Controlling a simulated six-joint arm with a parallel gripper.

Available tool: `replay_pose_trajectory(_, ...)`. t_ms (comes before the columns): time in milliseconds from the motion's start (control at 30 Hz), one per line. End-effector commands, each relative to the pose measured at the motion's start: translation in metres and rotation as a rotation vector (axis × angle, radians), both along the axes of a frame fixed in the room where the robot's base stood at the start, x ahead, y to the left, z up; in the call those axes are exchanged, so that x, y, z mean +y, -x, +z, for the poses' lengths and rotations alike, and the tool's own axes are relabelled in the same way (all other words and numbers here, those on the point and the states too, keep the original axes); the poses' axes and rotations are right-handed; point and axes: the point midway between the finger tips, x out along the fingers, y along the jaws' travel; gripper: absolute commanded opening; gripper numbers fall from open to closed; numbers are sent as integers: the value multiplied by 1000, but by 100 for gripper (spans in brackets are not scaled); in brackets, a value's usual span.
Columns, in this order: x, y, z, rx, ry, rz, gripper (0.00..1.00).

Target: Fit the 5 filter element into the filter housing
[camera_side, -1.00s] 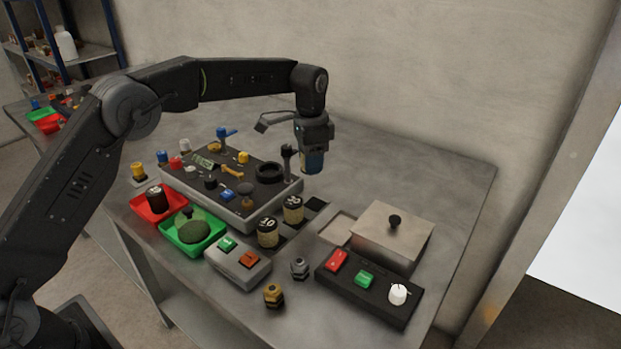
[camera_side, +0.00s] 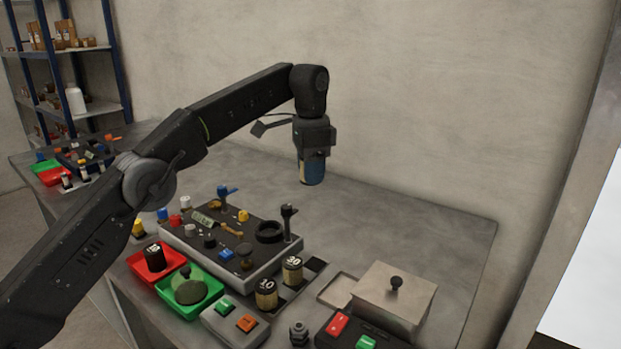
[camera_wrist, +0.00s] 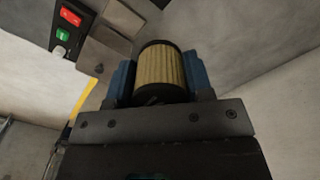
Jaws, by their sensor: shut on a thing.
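My gripper (camera_side: 311,170) hangs in the air above the far part of the bench, behind the genset panel. In the wrist view its blue fingers are shut on a filter element (camera_wrist: 160,68) with tan pleats and a black end cap. No number on it can be read. In the side view the held element is mostly hidden by the fingers. A black ring (camera_side: 270,230) on the dark panel (camera_side: 222,258) may be the filter housing; I cannot tell for sure. Filter elements marked 10 (camera_side: 266,294) and 30 (camera_side: 292,270) stand upright beside the panel.
A red tray (camera_side: 137,266) holds a black can marked 15, and a green tray (camera_side: 216,291) a round green thing. A tall post (camera_side: 288,222) rises at the panel's right corner. A lidded metal box (camera_side: 392,297) stands at right. The bench's far side is clear.

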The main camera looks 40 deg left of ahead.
Motion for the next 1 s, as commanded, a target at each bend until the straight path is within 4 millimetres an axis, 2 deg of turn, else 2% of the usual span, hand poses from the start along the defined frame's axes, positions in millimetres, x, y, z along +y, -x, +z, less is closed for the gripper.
replay_pose_trajectory(100, 3, 0, 7, -1, 0, 2, 24)
replay_pose_trajectory(400, 62, 1, 7, 0, 0, 5, 24)
replay_pose_trajectory(700, 123, 11, 6, -1, 1, 5, 24)
replay_pose_trajectory(900, 121, 11, -24, 3, 0, -1, 24)
replay_pose_trajectory(1000, 121, 11, -48, 5, 1, 0, 24)
